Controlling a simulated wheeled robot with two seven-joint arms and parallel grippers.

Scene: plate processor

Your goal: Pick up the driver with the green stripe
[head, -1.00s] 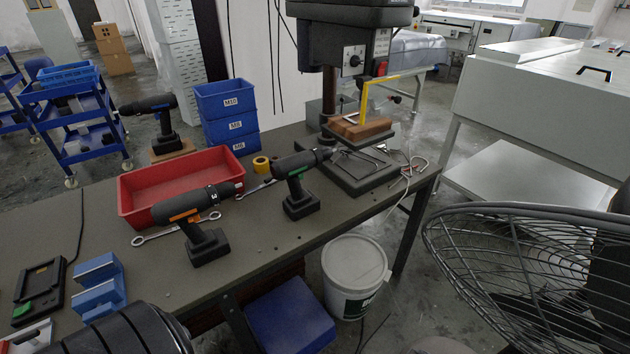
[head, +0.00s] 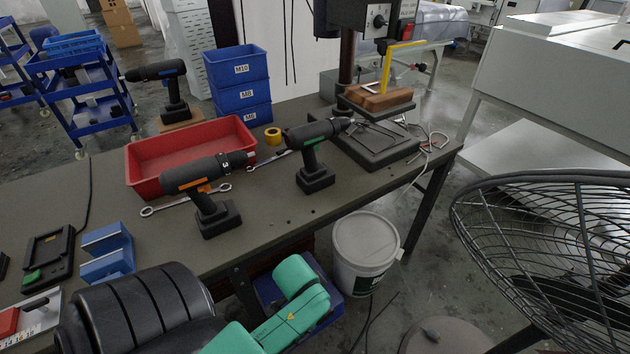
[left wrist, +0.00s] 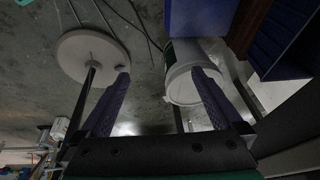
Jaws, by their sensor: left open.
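The driver with the green stripe (head: 313,165) is a black cordless tool standing upright on its battery on the grey workbench, left of the drill press base. Its nose points right, close to the press. My left arm comes into the head view at the bottom, below the bench edge; its gripper is hidden there. In the left wrist view my left gripper (left wrist: 160,95) is open and empty, its two fingers pointing toward the floor and a white bucket (left wrist: 187,75). It is well apart from the driver. My right gripper is not in view.
An orange-striped driver (head: 207,190) stands left of the green one, and a blue-striped driver (head: 165,88) stands farther back. A red bin (head: 155,185), wrenches (head: 185,200) and yellow tape (head: 273,136) lie near. The drill press (head: 375,145) stands right. The white bucket also shows below the bench (head: 364,250).

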